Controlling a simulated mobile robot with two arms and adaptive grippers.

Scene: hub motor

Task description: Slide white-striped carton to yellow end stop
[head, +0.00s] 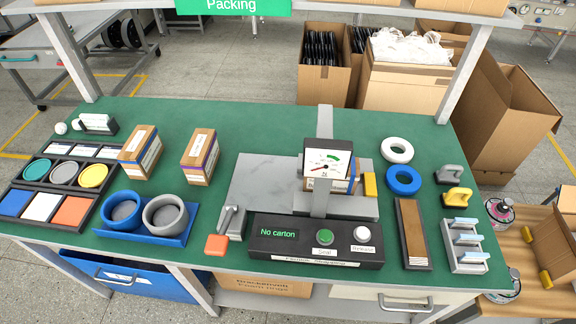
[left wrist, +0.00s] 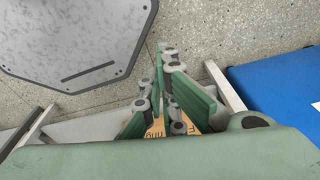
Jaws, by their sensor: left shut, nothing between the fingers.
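A third carton (head: 332,183) is partly hidden behind the gauge of the sealing station. I cannot tell for certain which carton is the white-striped one. The yellow end stop (head: 370,186) is a small block at the station's right side, beside the third carton. My left gripper (left wrist: 164,76) is shut and empty in the left wrist view, away from the cartons. My right gripper is in neither view.
The station's panel (head: 315,240) reads "No carton" and has green and white buttons. Blue and grey cups (head: 165,213) stand in a blue tray at left. A grey lever (head: 230,220) and orange block (head: 216,245) sit left of the panel. Rings (head: 404,181) lie at right.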

